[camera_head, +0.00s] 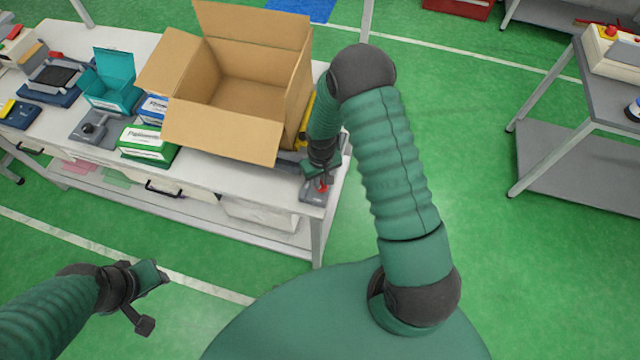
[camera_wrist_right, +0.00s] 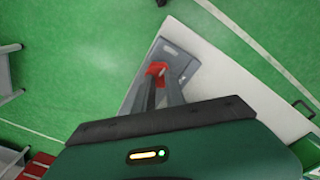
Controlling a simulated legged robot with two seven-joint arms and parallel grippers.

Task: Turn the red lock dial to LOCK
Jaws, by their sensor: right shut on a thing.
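The red lock dial (camera_head: 322,187) sits on a grey base plate (camera_head: 312,196) at the table's right front corner. In the right wrist view the red dial (camera_wrist_right: 157,69) shows between my fingertips, on the grey plate (camera_wrist_right: 178,62). My right gripper (camera_head: 318,180) reaches down from above and is shut on the dial. The dial's lower part and any LOCK marking are hidden or too small to read. My left gripper (camera_head: 150,298) is at the lower left, away from the table, with its fingers apart and nothing between them.
An open cardboard box (camera_head: 222,134) stands on the white table (camera_head: 190,178), left of my right gripper. A teal box (camera_head: 110,85), a green-and-white carton (camera_head: 146,146) and a grey device (camera_head: 92,128) lie further left. Another grey table (camera_head: 575,150) stands at the right, with free green floor between.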

